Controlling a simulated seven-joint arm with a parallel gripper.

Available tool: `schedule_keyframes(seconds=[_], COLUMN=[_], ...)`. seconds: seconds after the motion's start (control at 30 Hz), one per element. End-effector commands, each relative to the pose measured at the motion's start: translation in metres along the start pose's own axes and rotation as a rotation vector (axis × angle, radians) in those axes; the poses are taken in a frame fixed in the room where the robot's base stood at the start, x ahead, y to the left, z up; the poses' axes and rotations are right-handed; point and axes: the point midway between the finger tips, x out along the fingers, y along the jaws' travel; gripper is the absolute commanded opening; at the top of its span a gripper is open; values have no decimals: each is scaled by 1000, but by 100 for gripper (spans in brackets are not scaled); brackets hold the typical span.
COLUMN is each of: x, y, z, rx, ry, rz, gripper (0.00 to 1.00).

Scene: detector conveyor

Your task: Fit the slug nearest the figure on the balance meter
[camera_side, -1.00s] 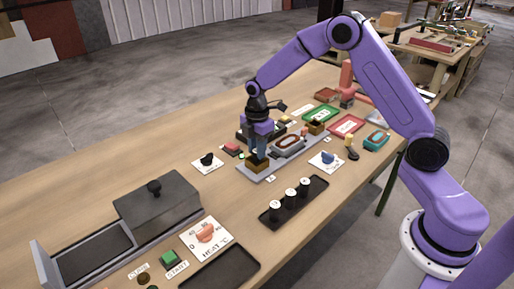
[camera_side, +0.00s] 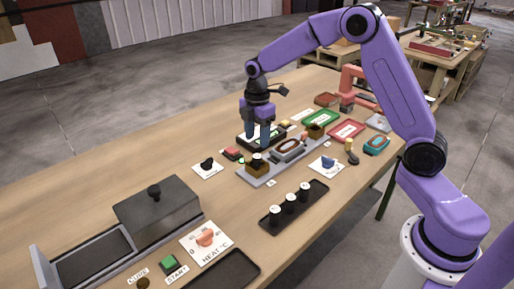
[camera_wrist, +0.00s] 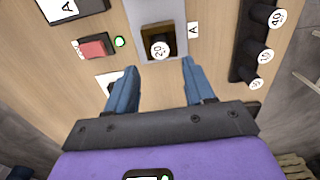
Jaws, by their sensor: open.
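A dark slug marked 20 (camera_wrist: 160,47) sits in the brass block (camera_wrist: 145,32) at the near end of the grey plate. In the side view the brass block (camera_side: 257,170) has the slug's pale top showing. My gripper (camera_side: 259,143) is open and empty above the block; in the wrist view its fingertips (camera_wrist: 160,78) are apart, below the slug in the picture. Three more slugs stand on the black tray (camera_side: 318,189); the wrist view shows one marked 40 (camera_wrist: 277,17) and one apparently 10 (camera_wrist: 263,55). A black meter (camera_side: 246,137) is partly behind my fingers, its reading unclear.
A second brass block (camera_side: 316,131) is at the plate's far end, beyond a grey oval-topped unit (camera_side: 289,148). A red button (camera_side: 231,153), a black knob (camera_side: 207,161) and a blue knob (camera_side: 327,160) flank the plate. A lidded grey box (camera_side: 157,207) stands nearer; bare table lies left.

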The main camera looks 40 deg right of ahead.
Motion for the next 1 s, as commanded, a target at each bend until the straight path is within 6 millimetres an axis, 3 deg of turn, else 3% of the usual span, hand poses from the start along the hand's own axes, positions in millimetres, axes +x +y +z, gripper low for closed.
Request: schedule_keyframes(seconds=[0.1,0.3,0.67,0.77,1.0], x=[-24,-48,-58,-64,-78], y=[1,0,-7,-28,-125], z=[-1,0,-6,-21,-63], rx=[0,-1,6,30,151], ry=[1,0,0,1,7], rz=[4,1,0,3,9], gripper=[53,53,53,53,53])
